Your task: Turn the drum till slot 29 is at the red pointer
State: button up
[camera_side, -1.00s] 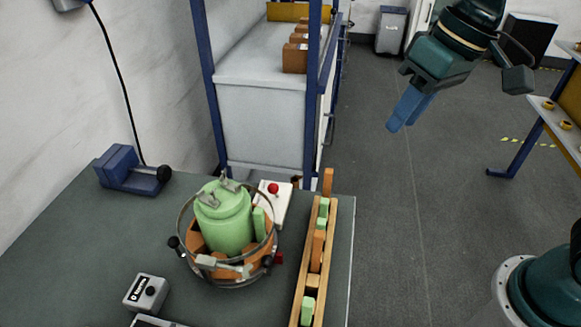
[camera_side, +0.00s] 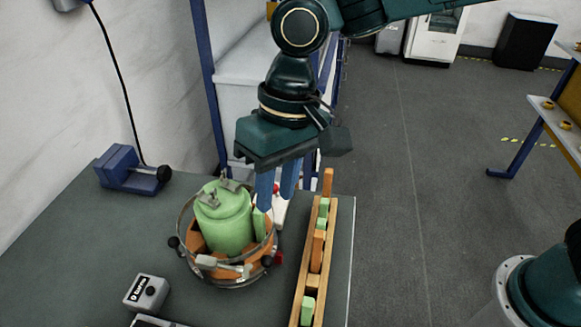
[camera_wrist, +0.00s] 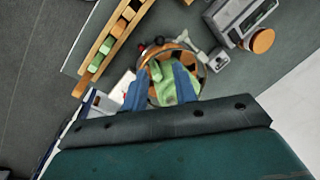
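The drum (camera_side: 226,221) is a green can-like body with metal clips on top, set among orange blocks inside a round metal ring (camera_side: 181,243). A single green block (camera_side: 259,224) stands at its right side. The red pointer (camera_side: 278,258) appears as a small red piece at the ring's lower right. No slot numbers are readable. My gripper (camera_side: 276,203) hangs above the drum's right rear side, its blue fingers apart and empty. In the wrist view the fingers (camera_wrist: 159,92) straddle the green drum top (camera_wrist: 165,84) in the picture; contact cannot be told.
A wooden rack (camera_side: 301,285) of orange and green blocks stands right of the drum. A white box with a red button (camera_side: 281,208) is behind, partly hidden by my fingers. A grey box with a knob (camera_side: 147,292) and a blue clamp-like device (camera_side: 130,171) lie left.

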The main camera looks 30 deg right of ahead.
aim_at(268, 256)
jog(key=shift+f, duration=0.1)
jog(key=f, duration=0.4)
jog(key=a+f, duration=0.1)
jog(key=f, duration=0.4)
jog(key=a+f, duration=0.1)
jog(key=f, duration=0.3)
jog(key=shift+s+a+f, duration=0.2)
jog(key=shift+s+a, duration=0.05)
jog(key=shift+s, duration=0.05)
grip_shut()
